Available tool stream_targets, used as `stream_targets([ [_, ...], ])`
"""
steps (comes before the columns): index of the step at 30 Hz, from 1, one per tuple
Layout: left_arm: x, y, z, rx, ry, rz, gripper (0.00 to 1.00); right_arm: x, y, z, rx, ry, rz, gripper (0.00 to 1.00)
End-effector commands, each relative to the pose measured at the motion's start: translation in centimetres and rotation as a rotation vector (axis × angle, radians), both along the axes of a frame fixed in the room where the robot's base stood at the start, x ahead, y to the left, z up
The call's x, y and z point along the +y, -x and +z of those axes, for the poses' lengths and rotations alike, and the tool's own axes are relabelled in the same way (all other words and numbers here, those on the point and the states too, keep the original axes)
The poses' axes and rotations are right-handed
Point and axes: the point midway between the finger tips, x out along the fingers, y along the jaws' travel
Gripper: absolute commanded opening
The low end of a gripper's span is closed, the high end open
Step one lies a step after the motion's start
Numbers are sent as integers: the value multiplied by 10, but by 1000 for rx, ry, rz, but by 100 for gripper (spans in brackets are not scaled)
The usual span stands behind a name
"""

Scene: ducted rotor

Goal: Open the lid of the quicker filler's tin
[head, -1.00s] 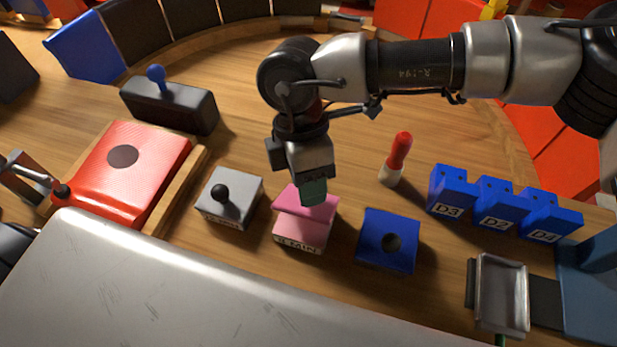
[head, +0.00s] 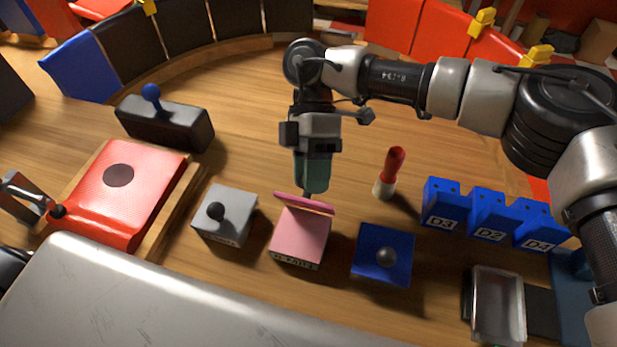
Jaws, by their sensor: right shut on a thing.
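A pink tin (head: 300,238) stands on the wooden table between a grey tin (head: 224,216) and a blue tin (head: 383,254). Its pink lid (head: 306,204) is raised at the back edge and shows as a thin, nearly edge-on strip. My right gripper (head: 312,190) is shut at the lid, just behind it; the exact grip and any knob are hidden. The label on the pink tin's front is too small to read. The grey tin has a dark ball knob on top, and the blue tin has a grey one.
A red and white cylinder (head: 389,174) stands behind the blue tin. Blue blocks marked D3, D2 and D4 (head: 488,218) are at the right, above a metal tray (head: 497,305). A red pad (head: 125,190) lies left, with a black box with a blue knob (head: 166,124) behind.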

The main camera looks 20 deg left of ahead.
Motion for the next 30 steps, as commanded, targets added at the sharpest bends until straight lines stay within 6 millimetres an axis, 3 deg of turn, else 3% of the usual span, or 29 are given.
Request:
stream_targets([
  [22, 0, 0, 2, 0, 0, 0, 55, 0, -8, -1, 98, 0, 0, 0],
  [23, 0, 0, 2, 0, 0, 0, 55, 0, -8, -1, 98, 0, 0, 35],
  [27, 0, 0, 2, 0, 0, 0, 55, 0, -8, -1, 98, 0, 0, 56],
  [30, 0, 0, 2, 0, 0, 0, 55, 0, -8, -1, 98, 0, 0, 56],
])
